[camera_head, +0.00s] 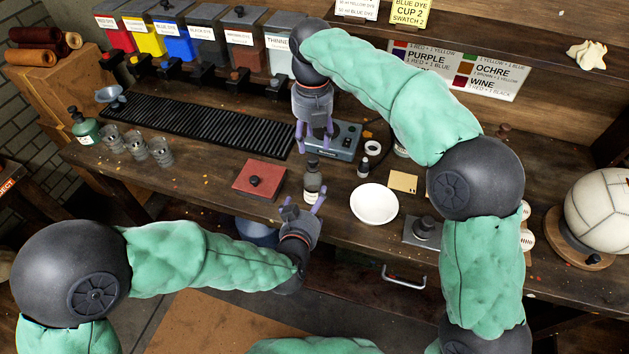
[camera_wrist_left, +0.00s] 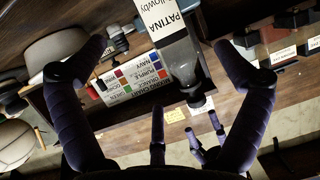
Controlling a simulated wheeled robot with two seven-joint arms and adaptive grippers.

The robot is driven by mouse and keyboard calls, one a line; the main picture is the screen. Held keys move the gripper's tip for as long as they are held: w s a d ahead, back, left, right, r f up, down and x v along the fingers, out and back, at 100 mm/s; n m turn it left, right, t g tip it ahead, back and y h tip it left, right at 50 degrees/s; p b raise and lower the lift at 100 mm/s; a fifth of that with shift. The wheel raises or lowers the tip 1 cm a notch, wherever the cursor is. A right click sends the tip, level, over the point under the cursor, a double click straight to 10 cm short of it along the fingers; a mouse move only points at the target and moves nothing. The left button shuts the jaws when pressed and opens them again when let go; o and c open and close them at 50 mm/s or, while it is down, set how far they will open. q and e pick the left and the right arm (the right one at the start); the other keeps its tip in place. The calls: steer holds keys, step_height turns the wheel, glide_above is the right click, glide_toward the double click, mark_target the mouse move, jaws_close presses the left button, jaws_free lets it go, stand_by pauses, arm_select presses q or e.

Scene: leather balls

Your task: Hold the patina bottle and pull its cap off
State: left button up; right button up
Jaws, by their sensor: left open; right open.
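The patina bottle (camera_head: 313,184) stands upright near the front edge of the workbench, dark-bodied with a pale label. Its dark cap (camera_head: 312,164) is on top. In the left wrist view the bottle (camera_wrist_left: 181,62) appears upside down, its label reading PATINA and its cap (camera_wrist_left: 201,103) on the neck. My left gripper (camera_head: 302,204) is open at the front of the bottle, and its two fingers spread to either side in the wrist view. Whether they touch it I cannot tell. My right gripper (camera_head: 314,142) is open and empty, fingers pointing down above the cap.
A red block with a black knob (camera_head: 256,181) lies left of the bottle, and a white dish (camera_head: 374,204) lies right. A small dropper bottle (camera_head: 363,167) and a grey control box (camera_head: 335,139) stand behind. A black ribbed mat (camera_head: 207,126) fills the bench's left.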

mark_target(315, 192)
arm_select(q)
steer(key=x, duration=0.9)
steer(key=shift+w+f, duration=0.1)
steer(key=shift+w, duration=0.15)
